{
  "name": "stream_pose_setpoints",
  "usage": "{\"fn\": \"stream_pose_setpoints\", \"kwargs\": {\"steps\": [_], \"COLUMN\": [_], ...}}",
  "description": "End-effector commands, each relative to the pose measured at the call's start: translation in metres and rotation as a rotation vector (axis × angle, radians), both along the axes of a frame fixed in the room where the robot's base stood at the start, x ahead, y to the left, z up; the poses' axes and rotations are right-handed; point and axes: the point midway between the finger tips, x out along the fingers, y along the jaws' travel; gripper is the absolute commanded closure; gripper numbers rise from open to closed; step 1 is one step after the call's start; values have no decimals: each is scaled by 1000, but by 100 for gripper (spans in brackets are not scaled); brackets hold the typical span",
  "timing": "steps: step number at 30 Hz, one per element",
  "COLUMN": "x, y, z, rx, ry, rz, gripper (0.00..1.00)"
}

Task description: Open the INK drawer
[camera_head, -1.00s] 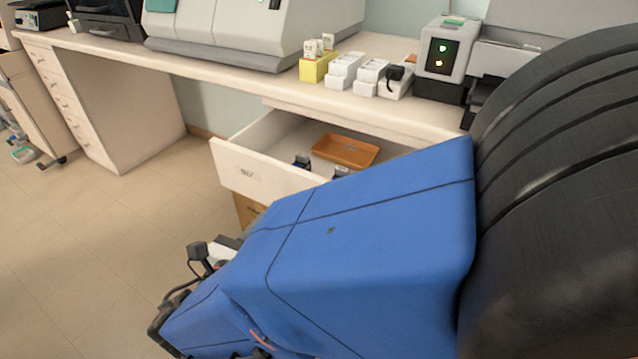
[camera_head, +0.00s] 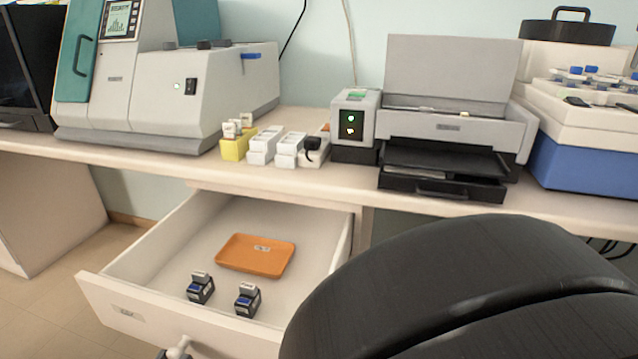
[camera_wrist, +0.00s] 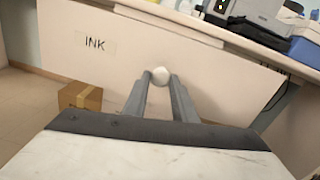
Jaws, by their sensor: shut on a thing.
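The INK drawer (camera_head: 140,320) stands pulled out from under the counter in the head view. Its white front, labelled INK, fills much of the wrist view (camera_wrist: 100,70). Inside it lie an orange tray (camera_head: 256,256) and two small dark ink bottles or cartridges (camera_head: 200,288) (camera_head: 247,300). My gripper (camera_wrist: 160,80) is shut on the drawer's round white knob (camera_wrist: 160,75), one finger on each side. In the head view the knob area shows at the bottom edge, and my dark arm hides the drawer's right front corner.
The counter (camera_head: 130,160) above holds a large analyser (camera_head: 150,90), a yellow box (camera_head: 236,147), white boxes (camera_head: 265,145), a small device (camera_head: 355,122) and a printer (camera_head: 445,125). A cardboard box (camera_wrist: 80,97) stands on the floor beyond the drawer front. Floor at left is clear.

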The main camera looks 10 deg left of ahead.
Motion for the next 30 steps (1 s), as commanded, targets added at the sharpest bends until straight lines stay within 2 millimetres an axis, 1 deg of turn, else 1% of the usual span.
{"fn": "stream_pose_setpoints", "kwargs": {"steps": [5,6,8,17,20,23,30], "x": [0,0,0,0,0,0,0], "y": [0,0,0,0,0,0,0], "z": [0,0,0,1,6,17,59], "rx": [0,0,0,0,1,3,4], "ry": [0,0,0,0,0,1,1], "rz": [0,0,0,0,0,1,0], "gripper": [100,71,57,57,57,57,57]}}
